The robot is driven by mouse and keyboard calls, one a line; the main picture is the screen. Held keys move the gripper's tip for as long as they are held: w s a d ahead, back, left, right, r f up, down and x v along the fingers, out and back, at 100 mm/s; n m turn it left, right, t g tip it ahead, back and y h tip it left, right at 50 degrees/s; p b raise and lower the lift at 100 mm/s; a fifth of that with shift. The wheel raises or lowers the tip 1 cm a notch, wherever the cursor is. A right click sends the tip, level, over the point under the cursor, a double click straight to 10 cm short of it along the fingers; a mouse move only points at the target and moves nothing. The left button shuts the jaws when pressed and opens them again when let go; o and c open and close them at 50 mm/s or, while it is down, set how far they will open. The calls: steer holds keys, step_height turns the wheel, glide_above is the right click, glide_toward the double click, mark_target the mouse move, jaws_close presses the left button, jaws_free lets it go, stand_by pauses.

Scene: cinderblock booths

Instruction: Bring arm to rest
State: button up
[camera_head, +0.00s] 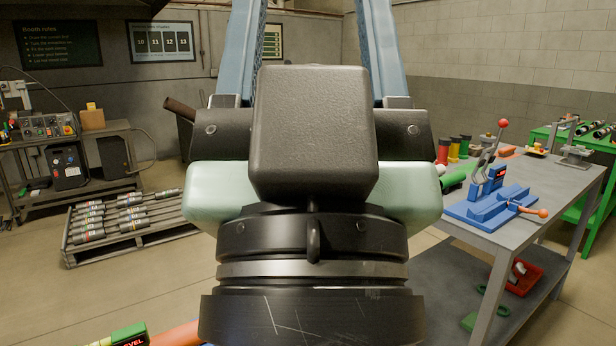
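My gripper (313,40) fills the middle of the head view, close to the camera and pointing up. Its pale green body (213,192) sits above my black wrist, with a dark block in front of it. Two blue fingers rise from black mounts, one on each side, with a wide gap between them. Their tips are cut off by the top edge. Nothing shows held between the visible parts of the fingers. My arm hides the middle of the room behind it.
A grey workbench (490,222) on the right holds a blue clamp fixture (492,205) and coloured cylinders (453,150). A low pallet (130,236) with several rods lies left. An equipment bench (100,130) stands farther left. A green table (585,200) stands back right. A green-and-orange tool (130,338) shows bottom left.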

step_height(320, 180, up, 12)
steer(key=p, duration=1)
steer(key=shift+w+a, duration=0.15)
steer(key=shift+w, duration=0.05)
